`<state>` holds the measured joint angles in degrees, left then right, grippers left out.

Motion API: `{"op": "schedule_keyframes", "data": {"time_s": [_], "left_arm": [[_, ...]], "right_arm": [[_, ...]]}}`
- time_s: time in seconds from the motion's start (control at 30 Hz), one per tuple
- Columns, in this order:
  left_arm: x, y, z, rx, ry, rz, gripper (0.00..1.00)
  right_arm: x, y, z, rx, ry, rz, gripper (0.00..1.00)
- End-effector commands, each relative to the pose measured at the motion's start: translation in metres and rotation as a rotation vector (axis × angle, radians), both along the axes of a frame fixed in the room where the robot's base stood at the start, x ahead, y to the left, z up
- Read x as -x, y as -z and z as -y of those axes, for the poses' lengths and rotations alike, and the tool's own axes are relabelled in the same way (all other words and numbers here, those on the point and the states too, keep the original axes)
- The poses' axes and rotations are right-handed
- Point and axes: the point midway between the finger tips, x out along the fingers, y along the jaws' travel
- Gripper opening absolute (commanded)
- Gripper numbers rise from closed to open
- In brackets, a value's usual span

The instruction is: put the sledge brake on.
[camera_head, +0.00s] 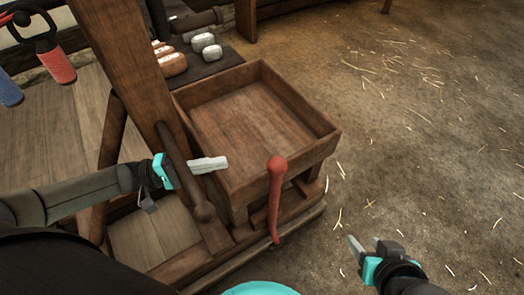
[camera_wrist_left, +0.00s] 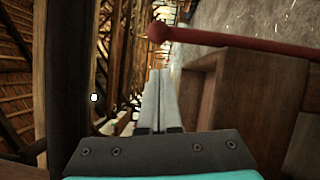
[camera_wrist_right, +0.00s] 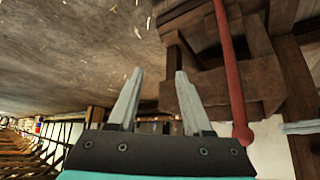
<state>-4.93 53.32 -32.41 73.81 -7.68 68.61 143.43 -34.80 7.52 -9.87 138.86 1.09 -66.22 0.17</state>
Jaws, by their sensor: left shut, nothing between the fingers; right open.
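A red lever with a round knob (camera_head: 275,190) stands nearly upright at the front of the wooden sledge; I take it to be the brake. It also shows in the left wrist view (camera_wrist_left: 235,40) and the right wrist view (camera_wrist_right: 229,75). My left gripper (camera_head: 222,163) is shut and empty, left of the lever's knob and apart from it, near the tray's front corner. My right gripper (camera_head: 362,242) is open and empty, low over the floor to the right of the lever, not touching it. The lever's lower pivot is not clear.
An empty wooden tray (camera_head: 320,139) sits on the sledge behind the lever. A thick wooden post (camera_head: 125,60) and a dark round bar (camera_head: 184,170) stand near my left gripper. Red and blue handles hang at far left. Straw-strewn floor at right is clear.

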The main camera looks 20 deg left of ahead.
Motion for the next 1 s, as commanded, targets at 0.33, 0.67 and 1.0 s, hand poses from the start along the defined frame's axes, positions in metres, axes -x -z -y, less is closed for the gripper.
{"op": "schedule_keyframes", "data": {"time_s": [0.33,0.67,1.0], "left_arm": [[-0.004,0.0,0.008,0.001,-0.002,0.002,0.0],[-0.026,-0.004,0.049,0.001,-0.003,0.005,0.0],[-0.042,-0.006,0.08,-0.001,-0.003,0.003,0.0]], "right_arm": [[-0.002,0.001,-0.003,-0.008,-0.004,0.019,0.5],[-0.017,0.003,-0.024,-0.078,-0.03,0.163,0.5],[-0.026,-0.001,-0.043,-0.157,-0.047,0.315,0.5]]}}
